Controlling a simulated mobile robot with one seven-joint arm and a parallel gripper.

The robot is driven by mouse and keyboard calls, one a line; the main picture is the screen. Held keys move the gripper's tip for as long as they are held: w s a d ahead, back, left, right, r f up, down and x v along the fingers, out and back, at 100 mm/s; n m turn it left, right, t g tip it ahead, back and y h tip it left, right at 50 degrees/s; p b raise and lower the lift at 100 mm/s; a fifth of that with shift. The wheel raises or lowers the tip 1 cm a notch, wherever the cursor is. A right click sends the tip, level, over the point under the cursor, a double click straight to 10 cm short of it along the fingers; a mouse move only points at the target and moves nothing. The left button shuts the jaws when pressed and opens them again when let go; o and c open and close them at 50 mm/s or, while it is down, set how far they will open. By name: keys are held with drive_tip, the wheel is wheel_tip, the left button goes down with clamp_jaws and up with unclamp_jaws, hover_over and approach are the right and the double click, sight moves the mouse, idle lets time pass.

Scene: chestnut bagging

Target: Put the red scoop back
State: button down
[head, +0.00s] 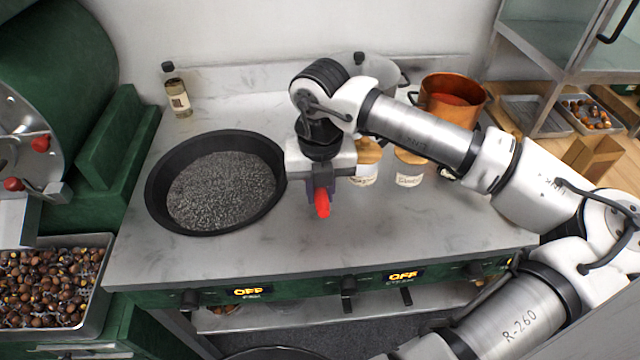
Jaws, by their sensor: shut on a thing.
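My gripper (321,192) is shut on the red scoop (322,204) and holds it above the grey countertop, right of the black pan. Only a short red part of the scoop shows below the jaws; the rest is hidden by the gripper or by the angle. Whether the scoop touches the counter I cannot tell.
A black pan of dark grains (160,205) sits on the counter. Labelled jars (409,179), a copper pot (478,103) and a lidded steel pot stand behind my arm. A bottle (178,98) stands at the back left. A chestnut tray (97,312) is at lower left. The front counter is clear.

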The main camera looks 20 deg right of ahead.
wheel_tip(320, 180, down, 7)
drive_tip(key=b, duration=0.3)
drive_tip(key=shift+r, duration=0.2)
drive_tip(key=shift+w+f+b, duration=0.1)
drive_tip(key=shift+f+b, duration=0.2)
drive_tip(key=shift+b, duration=0.2)
drive_tip(key=shift+f+b, duration=0.55)
drive_tip(key=shift+b, duration=0.25)
drive_tip(key=c, duration=1.2)
unclamp_jaws()
